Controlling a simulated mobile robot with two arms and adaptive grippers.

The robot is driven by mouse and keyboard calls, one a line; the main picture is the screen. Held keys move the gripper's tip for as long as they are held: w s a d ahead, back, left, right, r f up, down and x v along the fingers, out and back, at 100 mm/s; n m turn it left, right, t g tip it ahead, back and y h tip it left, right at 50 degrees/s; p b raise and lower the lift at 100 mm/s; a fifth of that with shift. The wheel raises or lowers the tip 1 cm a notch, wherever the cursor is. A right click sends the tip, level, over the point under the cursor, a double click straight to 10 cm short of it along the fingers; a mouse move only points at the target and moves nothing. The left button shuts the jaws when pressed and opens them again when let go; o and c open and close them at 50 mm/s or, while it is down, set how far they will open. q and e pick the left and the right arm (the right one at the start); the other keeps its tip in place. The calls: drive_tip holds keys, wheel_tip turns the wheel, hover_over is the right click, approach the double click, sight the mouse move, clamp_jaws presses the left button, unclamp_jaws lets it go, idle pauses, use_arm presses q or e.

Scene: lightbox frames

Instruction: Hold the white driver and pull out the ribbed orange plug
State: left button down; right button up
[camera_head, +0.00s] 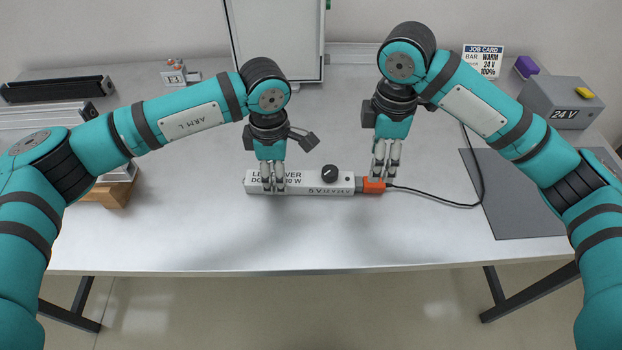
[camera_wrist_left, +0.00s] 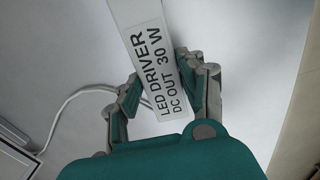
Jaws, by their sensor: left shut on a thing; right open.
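The white driver (camera_head: 300,184) is a long white bar lying on the table, with a black knob (camera_head: 329,173) near its right end. My left gripper (camera_head: 272,186) is shut on the driver's left part; the left wrist view shows the driver (camera_wrist_left: 150,40) between its fingers (camera_wrist_left: 165,90). The orange plug (camera_head: 372,185) sits at the driver's right end, with a black cable (camera_head: 440,202) leading right from it. Its ribs are too small to make out. My right gripper (camera_head: 385,174) is open, just above and at the plug; its fingers partly hide the plug.
A grey 24 V box (camera_head: 556,106) stands at the right, by a dark grey mat (camera_head: 505,200). A job card (camera_head: 483,60) and a white-panelled frame (camera_head: 277,40) stand at the back. Black bars (camera_head: 55,90) lie at the left. The table's front is clear.

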drive_tip(key=shift+f, duration=3.3)
